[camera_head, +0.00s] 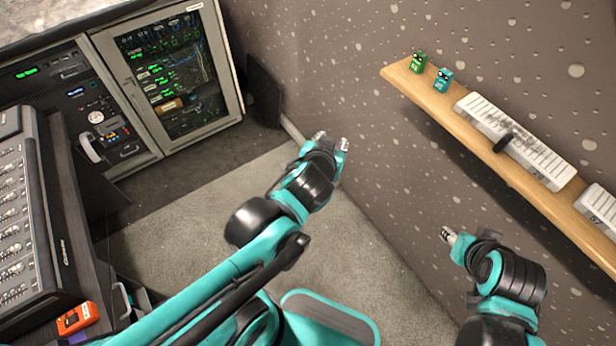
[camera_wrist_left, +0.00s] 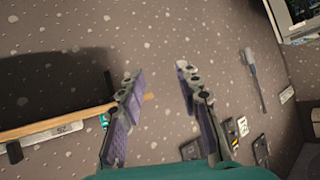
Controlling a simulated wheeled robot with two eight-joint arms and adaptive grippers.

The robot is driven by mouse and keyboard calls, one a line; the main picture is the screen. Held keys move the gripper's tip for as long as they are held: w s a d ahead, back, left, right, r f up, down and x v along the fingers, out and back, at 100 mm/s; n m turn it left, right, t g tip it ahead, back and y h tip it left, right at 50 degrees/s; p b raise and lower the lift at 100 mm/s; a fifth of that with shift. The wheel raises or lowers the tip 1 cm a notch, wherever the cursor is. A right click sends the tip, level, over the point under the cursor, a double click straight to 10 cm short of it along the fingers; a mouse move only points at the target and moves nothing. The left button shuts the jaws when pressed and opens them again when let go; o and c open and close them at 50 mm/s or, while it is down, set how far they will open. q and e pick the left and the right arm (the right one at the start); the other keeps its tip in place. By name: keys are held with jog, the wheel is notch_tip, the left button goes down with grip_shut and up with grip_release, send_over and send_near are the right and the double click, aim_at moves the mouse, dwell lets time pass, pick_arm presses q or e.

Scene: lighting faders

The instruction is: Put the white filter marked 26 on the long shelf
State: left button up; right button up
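The long wooden shelf (camera_head: 440,112) runs along the wall at the right in the head view. A long white piece (camera_head: 540,160) with dark markings lies on it, partly behind a black knob-like part. Another white piece (camera_head: 600,205) is cut off by the right edge. In the left wrist view, a white piece (camera_wrist_left: 66,128) by the shelf (camera_wrist_left: 50,120) carries a small number, too small to read surely. I cannot tell which is the filter marked 26. My left gripper (camera_head: 330,142) is open and empty, facing the wall (camera_wrist_left: 160,90). My right gripper (camera_head: 448,236) is below the shelf; its opening is unclear.
A green block (camera_head: 418,63) and a teal block (camera_head: 443,80) stand at the shelf's far end. A mixing console (camera_head: 20,220) and an orange device (camera_head: 77,319) are at the left. A glass-door rack (camera_head: 170,75) stands at the back. The carpet between is clear.

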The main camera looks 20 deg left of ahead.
pick_arm(q)
jog(key=s+a+f+g+h, duration=0.1)
jog(key=s+f+g, duration=0.3)
jog(key=s, duration=0.5)
jog(key=shift+s+a+h, duration=0.25)
jog(key=shift+a+h, duration=0.15)
jog(key=shift+a, duration=0.1)
